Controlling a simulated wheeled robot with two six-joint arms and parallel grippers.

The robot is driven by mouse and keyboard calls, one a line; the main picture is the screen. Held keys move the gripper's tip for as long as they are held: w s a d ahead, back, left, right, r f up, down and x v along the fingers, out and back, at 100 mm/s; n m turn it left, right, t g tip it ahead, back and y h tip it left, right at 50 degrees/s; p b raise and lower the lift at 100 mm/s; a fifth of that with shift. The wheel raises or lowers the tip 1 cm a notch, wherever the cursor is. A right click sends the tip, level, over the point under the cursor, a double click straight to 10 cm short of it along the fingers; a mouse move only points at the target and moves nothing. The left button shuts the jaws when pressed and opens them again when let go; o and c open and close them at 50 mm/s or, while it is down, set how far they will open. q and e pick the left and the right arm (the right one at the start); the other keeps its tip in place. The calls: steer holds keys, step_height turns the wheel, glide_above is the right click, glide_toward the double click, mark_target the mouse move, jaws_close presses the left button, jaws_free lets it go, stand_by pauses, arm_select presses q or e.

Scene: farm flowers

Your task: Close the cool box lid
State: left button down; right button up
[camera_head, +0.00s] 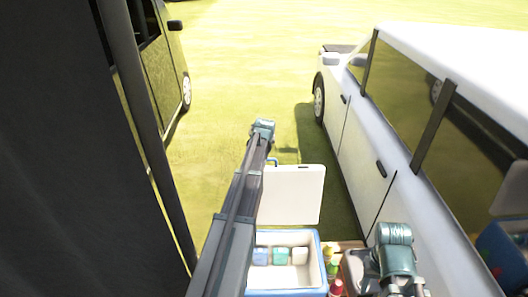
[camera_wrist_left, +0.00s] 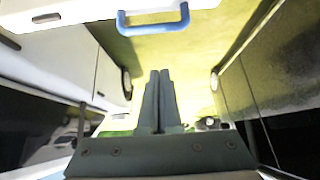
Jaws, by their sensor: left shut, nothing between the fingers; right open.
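The cool box (camera_head: 318,262) is blue and white and stands open at the bottom centre of the head view. Its white lid (camera_head: 293,195) is raised at the far side, with a blue handle (camera_head: 285,161) at the top edge; the handle also shows in the left wrist view (camera_wrist_left: 153,24). My left arm reaches past the lid's left side. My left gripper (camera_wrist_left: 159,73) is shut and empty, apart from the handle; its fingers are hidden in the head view. My right gripper (camera_head: 397,284) is open at the bottom right, right of the box, its fingers partly cut off.
Pale blocks (camera_head: 281,256) lie inside the box. Several bottles (camera_head: 333,268) stand beside it in a brown crate. A white car (camera_head: 370,150) stands close on the right, a dark panel with a pole (camera_head: 150,130) on the left. Grass (camera_head: 230,80) is open ahead.

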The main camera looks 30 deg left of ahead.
arm_select(q)
steer(key=b+x, duration=0.8)
steer(key=x, duration=0.3)
steer(key=s+d, duration=0.1)
steer(key=s, duration=0.1)
steer(key=s+d+r, duration=0.1)
steer(key=s, duration=0.1)
steer(key=shift+d, duration=0.3)
steer(key=shift+f, duration=0.15)
